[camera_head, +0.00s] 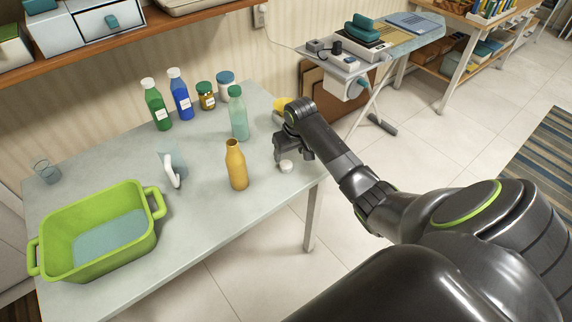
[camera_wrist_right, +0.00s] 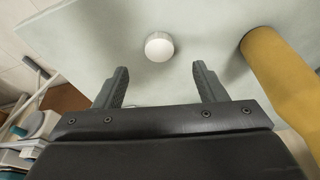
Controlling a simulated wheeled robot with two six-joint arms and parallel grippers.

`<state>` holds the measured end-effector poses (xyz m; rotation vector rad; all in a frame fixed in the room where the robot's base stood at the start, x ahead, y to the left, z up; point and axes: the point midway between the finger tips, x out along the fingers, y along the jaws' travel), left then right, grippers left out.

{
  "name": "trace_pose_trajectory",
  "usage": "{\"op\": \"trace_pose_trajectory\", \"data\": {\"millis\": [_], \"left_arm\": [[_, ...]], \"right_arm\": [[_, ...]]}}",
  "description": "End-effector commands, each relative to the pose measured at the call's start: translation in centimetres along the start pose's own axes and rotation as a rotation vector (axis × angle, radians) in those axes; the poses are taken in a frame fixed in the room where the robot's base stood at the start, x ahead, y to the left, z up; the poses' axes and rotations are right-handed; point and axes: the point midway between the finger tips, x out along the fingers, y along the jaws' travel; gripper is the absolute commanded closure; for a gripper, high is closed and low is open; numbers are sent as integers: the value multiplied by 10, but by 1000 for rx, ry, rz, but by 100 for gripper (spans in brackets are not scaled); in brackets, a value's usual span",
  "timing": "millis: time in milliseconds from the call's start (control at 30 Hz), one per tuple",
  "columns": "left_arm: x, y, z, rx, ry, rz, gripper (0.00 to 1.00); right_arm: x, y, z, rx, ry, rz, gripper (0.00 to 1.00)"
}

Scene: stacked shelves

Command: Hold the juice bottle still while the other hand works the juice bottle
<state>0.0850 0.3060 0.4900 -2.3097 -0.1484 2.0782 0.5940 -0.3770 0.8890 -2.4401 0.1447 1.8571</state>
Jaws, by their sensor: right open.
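The juice bottle (camera_head: 237,167) is orange and stands upright on the table, its neck top showing no cap in the head view. It also shows at the right edge of the right wrist view (camera_wrist_right: 283,92). A small white round cap (camera_head: 286,166) lies on the table to its right, and it shows in the wrist view (camera_wrist_right: 159,46) beyond the space between the fingertips. My right gripper (camera_head: 281,152) is open and empty close to the cap, right of the bottle. It also shows in the wrist view (camera_wrist_right: 159,75), fingers apart. My left gripper is not in view.
A teal bottle (camera_head: 238,115) stands behind the juice bottle. Green (camera_head: 157,108) and blue (camera_head: 181,98) bottles and two jars stand near the wall. A clear pitcher (camera_head: 172,160) and a lime-green basin (camera_head: 100,235) are to the left. The table's front edge is close.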

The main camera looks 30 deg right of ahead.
Motion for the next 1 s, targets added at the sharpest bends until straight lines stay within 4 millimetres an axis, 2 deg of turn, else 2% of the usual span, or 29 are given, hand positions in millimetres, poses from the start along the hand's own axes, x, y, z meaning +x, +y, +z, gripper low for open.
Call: {"op": "trace_pose_trajectory", "data": {"millis": [100,200,733,1000], "left_arm": [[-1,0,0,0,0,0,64],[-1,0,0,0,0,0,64],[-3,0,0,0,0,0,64],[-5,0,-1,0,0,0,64]], "right_arm": [[16,0,0,0,-2,-1,35],[23,0,0,0,0,-1,35],[32,0,-2,0,0,-1,35],[61,1,-4,0,-1,0,35]]}}
